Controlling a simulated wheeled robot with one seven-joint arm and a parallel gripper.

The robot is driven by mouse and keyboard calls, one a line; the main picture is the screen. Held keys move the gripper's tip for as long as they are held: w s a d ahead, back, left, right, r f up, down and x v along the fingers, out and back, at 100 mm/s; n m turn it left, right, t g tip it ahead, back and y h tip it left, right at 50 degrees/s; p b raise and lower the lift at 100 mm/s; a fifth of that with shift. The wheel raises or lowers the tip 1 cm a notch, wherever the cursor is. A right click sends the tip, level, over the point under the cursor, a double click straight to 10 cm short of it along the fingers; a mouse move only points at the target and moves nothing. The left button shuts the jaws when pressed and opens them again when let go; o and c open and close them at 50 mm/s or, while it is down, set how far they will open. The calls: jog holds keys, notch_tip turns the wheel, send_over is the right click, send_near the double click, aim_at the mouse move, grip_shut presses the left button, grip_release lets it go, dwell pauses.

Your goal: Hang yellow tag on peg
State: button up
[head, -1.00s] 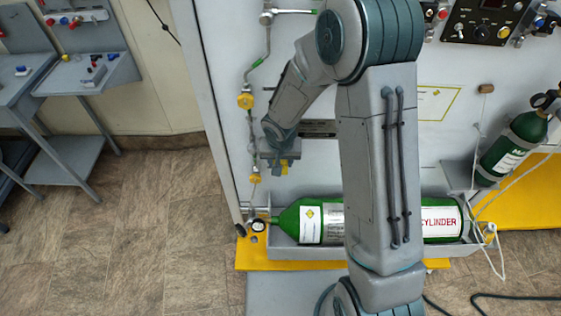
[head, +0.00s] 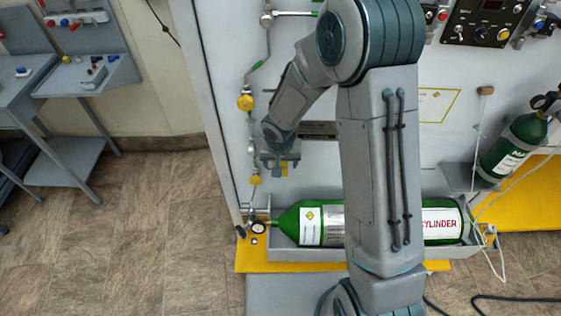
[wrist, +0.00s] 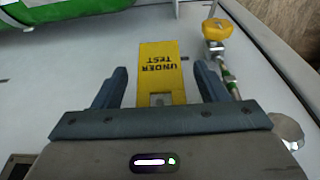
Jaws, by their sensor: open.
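The yellow tag (wrist: 159,68), printed UNDER TEST, shows in the wrist view in front of the pale panel, its print upside down in that picture. My gripper (wrist: 165,80) is open, with one finger on each side of the tag and a gap on both sides. A small grey piece (wrist: 160,99) shows at the tag's end nearest my palm; I cannot tell if it is the peg. In the head view my gripper (head: 279,166) is in front of the panel, above the green cylinder, and the tag is not clearly visible there.
A pipe with yellow valve handles (head: 245,102) runs left of my gripper; one yellow handle (wrist: 216,29) is close to a finger. The green cylinder (head: 312,222) lies in a tray below. A side bench (head: 85,75) stands at far left, with open floor between.

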jog(key=p+v, duration=0.1)
jog(key=v, duration=1.2)
jog(key=shift+r, duration=0.35)
jog(key=shift+s+f, duration=0.1)
